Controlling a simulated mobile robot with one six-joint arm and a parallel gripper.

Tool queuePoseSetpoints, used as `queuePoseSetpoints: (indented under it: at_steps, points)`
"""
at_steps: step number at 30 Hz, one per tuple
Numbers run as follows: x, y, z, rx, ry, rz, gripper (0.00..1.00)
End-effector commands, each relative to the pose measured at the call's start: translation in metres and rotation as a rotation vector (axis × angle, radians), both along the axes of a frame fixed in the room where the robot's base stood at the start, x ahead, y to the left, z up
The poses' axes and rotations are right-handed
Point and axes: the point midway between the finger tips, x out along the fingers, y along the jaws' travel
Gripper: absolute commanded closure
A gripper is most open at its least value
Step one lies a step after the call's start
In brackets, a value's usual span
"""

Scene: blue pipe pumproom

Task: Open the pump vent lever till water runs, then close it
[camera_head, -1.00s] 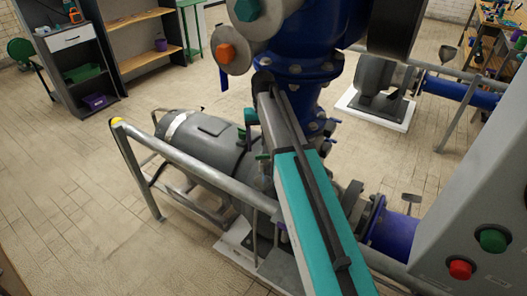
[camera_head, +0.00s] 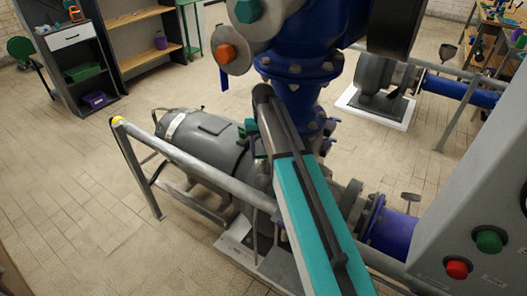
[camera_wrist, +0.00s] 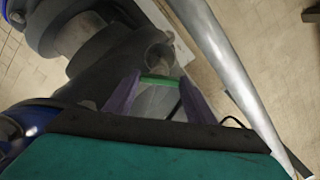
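In the wrist view my gripper (camera_wrist: 160,77) has its two purple fingers apart. A short green bar (camera_wrist: 160,81), which looks like the vent lever's handle, lies across the gap between the fingertips. I cannot tell whether the fingers touch it. Behind it is the grey pump's round, open-ended part (camera_wrist: 157,56). In the head view the grey pump and motor (camera_head: 215,142) lie beyond the rail, and my arm's teal and dark links cover part of them. My fingertips are hidden there. No running water shows in either view.
A grey handrail (camera_head: 195,170) crosses in front of the pump; it also shows in the wrist view (camera_wrist: 228,75). A blue vertical pipe (camera_head: 298,95) rises behind my arm. A grey control box (camera_head: 480,205) with red and green buttons stands at the right. The left floor is clear.

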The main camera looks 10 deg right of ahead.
Motion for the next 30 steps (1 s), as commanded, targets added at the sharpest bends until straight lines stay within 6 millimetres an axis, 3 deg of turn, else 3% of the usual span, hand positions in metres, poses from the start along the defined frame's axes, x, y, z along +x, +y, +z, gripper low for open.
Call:
queuePoseSetpoints:
  at_steps: [1,3,17,30]
  points:
    - [0.0,0.0,0.0001,0.0,0.0,0.0,0.63]
    - [0.0,0.0,0.0002,0.0,0.0,0.0,0.72]
    - [0.0003,-0.0001,0.0008,0.0,0.0,-0.083,0.72]
    - [0.0005,-0.0003,0.001,0.0,0.0,-0.396,0.72]
